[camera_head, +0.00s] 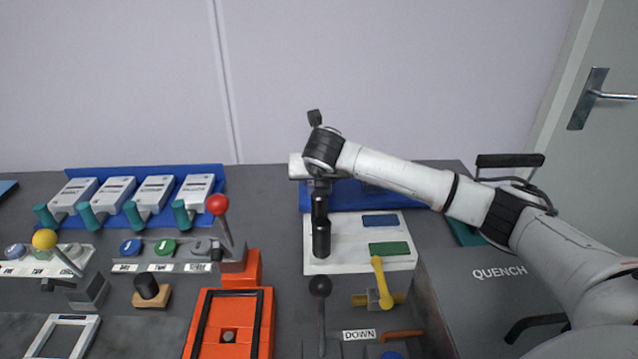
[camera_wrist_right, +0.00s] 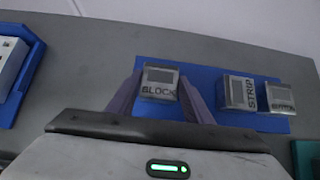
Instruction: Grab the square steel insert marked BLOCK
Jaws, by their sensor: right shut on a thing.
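The square steel insert marked BLOCK (camera_wrist_right: 160,83) is upright in the right wrist view, its label facing the camera. My right gripper (camera_wrist_right: 161,92) is shut on it, one finger on each side. Behind them is a blue tray (camera_wrist_right: 215,78); I cannot tell whether the insert still touches it. In the head view the blue tray (camera_head: 345,196) shows behind the white board, and my right arm hides the insert and the fingertips. My left gripper is not in view.
The white board (camera_head: 345,262) with blue and green pads lies in front of the tray. A red-knobbed lever (camera_head: 218,207) and an orange fixture (camera_head: 203,312) stand left.

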